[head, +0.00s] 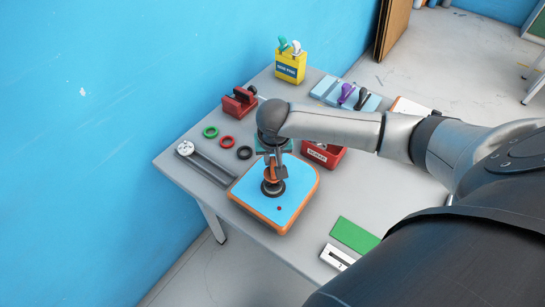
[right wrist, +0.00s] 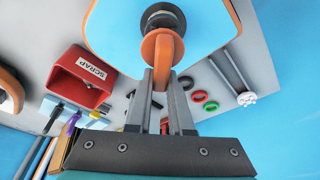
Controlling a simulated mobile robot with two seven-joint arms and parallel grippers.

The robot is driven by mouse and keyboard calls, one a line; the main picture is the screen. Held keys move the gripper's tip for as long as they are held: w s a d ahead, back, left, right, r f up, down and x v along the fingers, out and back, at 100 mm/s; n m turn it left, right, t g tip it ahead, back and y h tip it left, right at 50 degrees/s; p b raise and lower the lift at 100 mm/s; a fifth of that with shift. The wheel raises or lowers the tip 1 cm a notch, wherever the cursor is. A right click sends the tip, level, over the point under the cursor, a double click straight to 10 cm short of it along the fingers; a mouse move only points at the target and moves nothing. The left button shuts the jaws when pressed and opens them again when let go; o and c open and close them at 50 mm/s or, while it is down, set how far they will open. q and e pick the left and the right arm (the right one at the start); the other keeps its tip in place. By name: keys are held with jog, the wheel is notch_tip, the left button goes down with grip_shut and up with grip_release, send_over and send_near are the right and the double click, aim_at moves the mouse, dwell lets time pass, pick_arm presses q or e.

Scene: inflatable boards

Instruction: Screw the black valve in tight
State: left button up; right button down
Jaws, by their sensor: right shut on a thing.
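The blue inflatable board (head: 298,193) with an orange edge lies flat on the grey table; it also fills the top of the right wrist view (right wrist: 115,30). The black valve (head: 273,189) sits in the board's face and shows as a dark ring in the right wrist view (right wrist: 163,18). My right gripper (head: 273,170) points down above the valve. Its fingers are shut on an orange tool (right wrist: 163,52), whose rounded end is at the valve. The fingers and tool hide part of the valve, so I cannot tell how deep it sits. My left gripper is not in view.
Green (head: 210,132), red (head: 228,142) and black (head: 244,152) rings lie behind the board. A pump-like rod (head: 205,160), a red vise (head: 239,101), a yellow box (head: 291,65) and a red scrap bin (head: 325,158) stand around it. A green sheet (head: 354,235) lies at front right.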

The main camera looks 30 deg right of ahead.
jog(key=shift+p, duration=0.4)
jog(key=shift+f+b, duration=0.5)
jog(key=shift+f, duration=0.55)
jog(key=c, duration=0.7)
grip_release()
jog(key=shift+c, duration=0.2)
jog(key=shift+r, duration=0.15)
jog(key=p+v, duration=0.2)
jog(key=v, duration=1.3)
jog(key=shift+d, duration=0.1)
